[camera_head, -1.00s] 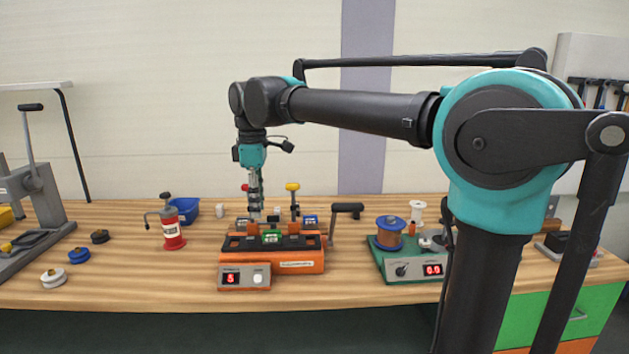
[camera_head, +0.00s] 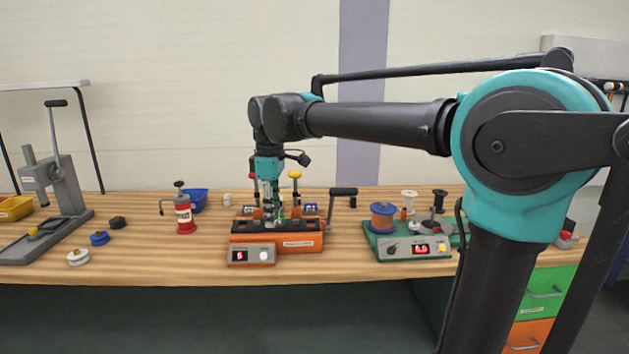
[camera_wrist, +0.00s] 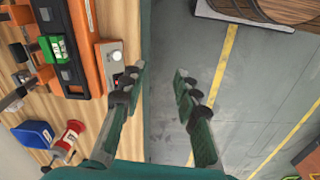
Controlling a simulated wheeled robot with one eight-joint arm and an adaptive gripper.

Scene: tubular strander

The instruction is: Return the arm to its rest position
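My gripper (camera_head: 269,219) hangs from my arm in front of the orange machine (camera_head: 301,240) in the head view, pointing down. In the wrist view my gripper (camera_wrist: 160,82) shows two fingers spread apart with nothing between them, so it is open and empty. Between and past the fingers lie the table's front edge and the grey floor. The orange machine also shows at the upper left of the wrist view (camera_wrist: 97,47), with a green block (camera_wrist: 56,49) on its dark top.
A green-based winder (camera_head: 412,246) stands right of the machine. The table front between spools and machine is clear.

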